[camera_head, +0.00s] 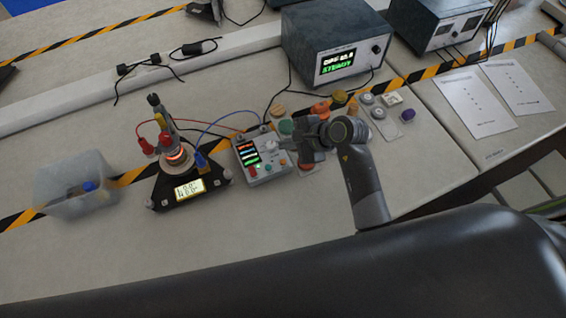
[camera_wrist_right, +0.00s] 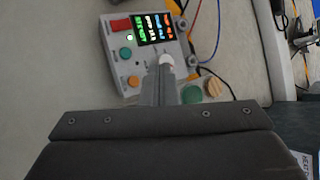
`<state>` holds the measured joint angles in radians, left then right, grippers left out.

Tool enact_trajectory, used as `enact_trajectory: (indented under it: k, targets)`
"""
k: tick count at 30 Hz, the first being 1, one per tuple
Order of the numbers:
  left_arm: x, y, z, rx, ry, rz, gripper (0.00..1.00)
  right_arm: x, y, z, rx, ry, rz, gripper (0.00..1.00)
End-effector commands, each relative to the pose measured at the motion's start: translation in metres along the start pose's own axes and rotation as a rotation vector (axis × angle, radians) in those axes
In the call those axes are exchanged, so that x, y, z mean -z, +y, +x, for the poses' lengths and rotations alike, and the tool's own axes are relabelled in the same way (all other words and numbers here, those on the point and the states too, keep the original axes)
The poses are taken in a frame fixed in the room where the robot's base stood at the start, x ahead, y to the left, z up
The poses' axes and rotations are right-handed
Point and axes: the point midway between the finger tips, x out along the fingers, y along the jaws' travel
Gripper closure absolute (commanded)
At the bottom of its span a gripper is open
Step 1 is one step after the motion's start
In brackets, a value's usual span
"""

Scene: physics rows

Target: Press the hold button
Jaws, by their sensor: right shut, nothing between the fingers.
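The grey control box (camera_head: 262,168) stands in the middle of the bench, with a lit display (camera_head: 251,153) of coloured text lines. In the right wrist view the box (camera_wrist_right: 112,80) shows a red rectangular button (camera_wrist_right: 120,25), a round green button (camera_wrist_right: 125,53), a round orange button (camera_wrist_right: 133,81) and a white knob (camera_wrist_right: 167,58). Their labels are too small to read, so I cannot tell which is the hold button. My right gripper (camera_head: 283,147) is shut and empty, its tips (camera_wrist_right: 164,69) over the box's edge near the white knob. Contact is unclear. My left gripper is out of view.
Left of the box is a black triangular device (camera_head: 188,190) with a lit readout and cables. A clear bin (camera_head: 75,190) stands farther left. A dark instrument (camera_head: 335,45) stands behind. The front bench is clear.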

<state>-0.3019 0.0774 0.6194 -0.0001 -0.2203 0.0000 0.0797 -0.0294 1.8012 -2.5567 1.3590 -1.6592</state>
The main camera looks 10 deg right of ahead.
Motion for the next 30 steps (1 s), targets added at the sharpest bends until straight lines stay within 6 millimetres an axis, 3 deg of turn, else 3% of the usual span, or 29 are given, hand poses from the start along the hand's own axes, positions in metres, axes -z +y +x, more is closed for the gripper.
enact_trajectory:
  k: [3,12,30]
  targets:
    - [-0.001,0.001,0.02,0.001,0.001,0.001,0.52,0.013,0.013,0.017,0.0,0.0,0.001,1.0]
    - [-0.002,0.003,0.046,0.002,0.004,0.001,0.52,0.028,0.028,0.039,0.001,-0.001,-0.001,1.0]
    - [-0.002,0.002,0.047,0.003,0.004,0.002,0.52,0.029,0.029,0.04,0.001,-0.001,0.0,1.0]
